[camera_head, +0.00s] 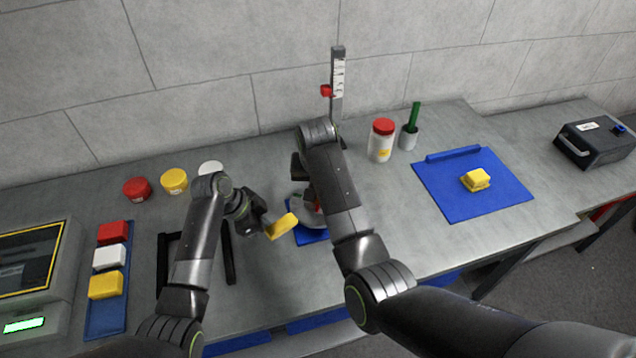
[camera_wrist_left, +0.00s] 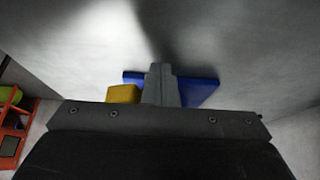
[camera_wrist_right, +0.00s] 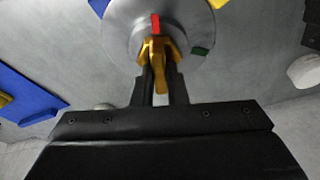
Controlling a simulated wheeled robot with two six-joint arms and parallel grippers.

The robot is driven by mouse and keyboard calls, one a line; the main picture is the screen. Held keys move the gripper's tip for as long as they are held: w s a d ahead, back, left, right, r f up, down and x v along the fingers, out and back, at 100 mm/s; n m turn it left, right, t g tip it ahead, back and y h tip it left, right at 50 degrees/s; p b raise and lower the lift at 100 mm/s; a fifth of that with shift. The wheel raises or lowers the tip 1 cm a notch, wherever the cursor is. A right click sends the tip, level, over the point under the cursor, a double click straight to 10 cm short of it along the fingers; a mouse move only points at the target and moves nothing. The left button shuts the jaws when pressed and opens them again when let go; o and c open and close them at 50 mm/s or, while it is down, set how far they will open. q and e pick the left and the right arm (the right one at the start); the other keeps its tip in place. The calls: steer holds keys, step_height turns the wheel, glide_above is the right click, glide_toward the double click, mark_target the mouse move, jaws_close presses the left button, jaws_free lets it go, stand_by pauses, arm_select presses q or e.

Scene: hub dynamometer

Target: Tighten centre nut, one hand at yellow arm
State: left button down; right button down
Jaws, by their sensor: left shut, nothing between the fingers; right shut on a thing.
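The hub is a pale grey disc (camera_wrist_right: 190,30) with a red mark and a green mark, on a blue base (camera_head: 312,237). My right gripper (camera_wrist_right: 160,72) is shut on the brass-coloured centre nut (camera_wrist_right: 158,48) in the middle of the disc. In the head view my right arm hides most of the hub and nut. The yellow arm (camera_head: 283,226) sticks out from the hub's left side; it also shows in the left wrist view (camera_wrist_left: 123,94). My left gripper (camera_head: 266,227) is shut and empty close beside the yellow arm; whether they touch I cannot tell.
A post with a scale (camera_head: 338,85) stands behind the hub. A white jar with a red lid (camera_head: 382,145), a cup with a green stick (camera_head: 409,137) and a blue mat (camera_head: 450,205) are to the right. A blue tray of blocks (camera_head: 107,315) lies left.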

mark_target(268, 229)
steer(key=m+h, duration=0.1)
steer(key=m, duration=0.3)
steer(key=shift+r, duration=0.1)
steer(key=m, duration=0.4)
steer(key=shift+g+h, duration=0.4)
arm_select(q)
steer(key=shift+d, duration=0.15)
steer(key=shift+s+d, duration=0.45)
steer(key=shift+s, duration=0.15)
steer(key=shift+s+d, duration=0.4)
steer(key=shift+s, duration=0.2)
steer(key=shift+s+d, duration=0.9)
steer(key=shift+d, duration=0.3)
steer(key=shift+s+d, duration=0.35)
steer(key=shift+d, duration=0.35)
steer(key=shift+s+d, duration=0.3)
steer(key=shift+d, duration=0.35)
